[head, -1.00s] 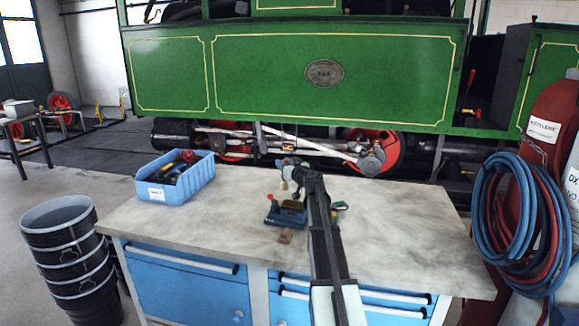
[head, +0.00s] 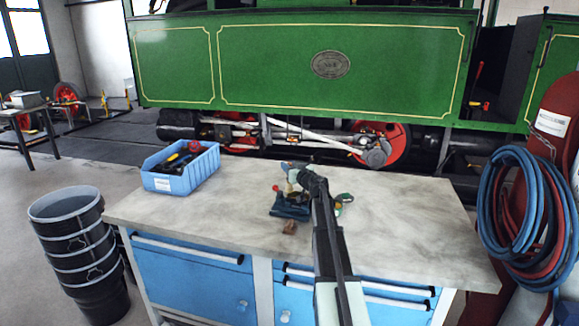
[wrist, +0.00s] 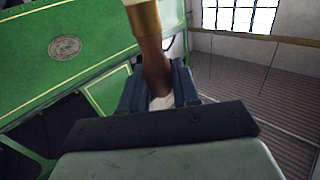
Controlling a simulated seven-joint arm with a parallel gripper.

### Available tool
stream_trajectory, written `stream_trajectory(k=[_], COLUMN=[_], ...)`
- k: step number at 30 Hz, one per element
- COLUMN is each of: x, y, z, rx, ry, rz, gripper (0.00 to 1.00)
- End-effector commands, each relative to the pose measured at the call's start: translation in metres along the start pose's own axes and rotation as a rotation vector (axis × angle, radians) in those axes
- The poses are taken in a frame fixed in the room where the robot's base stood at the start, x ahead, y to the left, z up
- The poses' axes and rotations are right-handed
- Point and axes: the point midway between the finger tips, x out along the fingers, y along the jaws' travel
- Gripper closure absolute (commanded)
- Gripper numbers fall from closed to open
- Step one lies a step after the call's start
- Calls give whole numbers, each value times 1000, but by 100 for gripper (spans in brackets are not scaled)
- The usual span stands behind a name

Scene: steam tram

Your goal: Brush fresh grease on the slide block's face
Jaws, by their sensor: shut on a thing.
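My gripper (head: 292,172) is over the bench, above a dark blue fixture (head: 290,206) with a red knob. In the wrist view its fingers (wrist: 160,88) are closed on the brown handle of a brush (wrist: 153,62). A brass-coloured band shows above the handle, and the bristles are out of that view. In the head view the brush is small and mostly hidden by the gripper. A small brown block (head: 289,228) lies in front of the fixture. I cannot tell which piece is the slide block, and its face is not clear.
A blue bin (head: 180,180) with tools stands on the bench's left (head: 150,215). A green object (head: 344,199) is right of the fixture, partly behind my arm. The bench's right side is clear. The green tram (head: 270,65) stands behind; stacked black buckets (head: 75,250) and hoses (head: 500,210) flank the bench.

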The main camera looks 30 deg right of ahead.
Motion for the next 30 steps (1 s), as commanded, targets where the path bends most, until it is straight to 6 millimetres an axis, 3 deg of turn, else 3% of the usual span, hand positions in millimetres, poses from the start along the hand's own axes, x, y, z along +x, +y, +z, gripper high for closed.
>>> stream_trajectory(k=[30], x=[0], y=[0], z=[5], rx=[-1], ry=[-1], rz=[0], gripper=[100])
